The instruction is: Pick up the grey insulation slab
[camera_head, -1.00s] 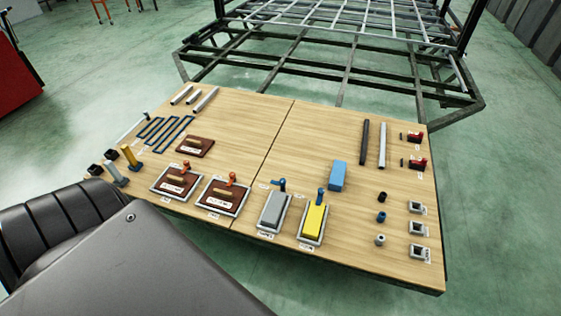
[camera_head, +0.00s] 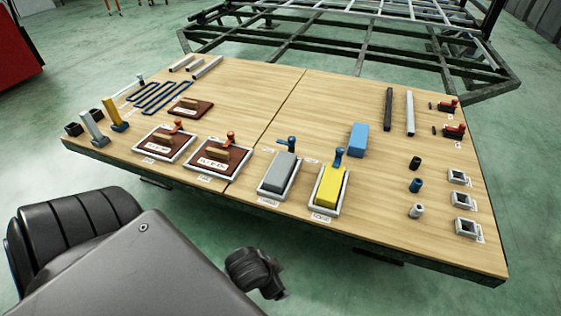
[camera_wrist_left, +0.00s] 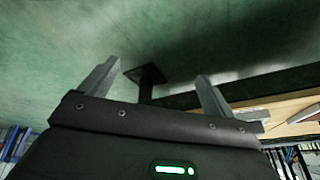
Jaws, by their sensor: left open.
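The grey insulation slab (camera_head: 279,173) lies in a light-framed tray (camera_head: 263,193) near the front edge of the table in the head view, left of a yellow slab (camera_head: 330,187) in a similar tray. A blue-handled piece (camera_head: 290,146) stands just behind the grey slab. My left gripper (camera_wrist_left: 158,72) shows in the left wrist view with its two fingers spread and nothing between them. Its fingers do not show in the head view, and the slab is not seen in the wrist view. My right gripper is not in view.
The wooden table (camera_head: 300,105) also holds a blue block (camera_head: 358,139), brown plates in trays, tubes and small sockets. Its edge (camera_wrist_left: 292,108) and a dark support (camera_wrist_left: 146,80) show in the left wrist view. A dark metal chassis (camera_head: 345,45) stands behind the table.

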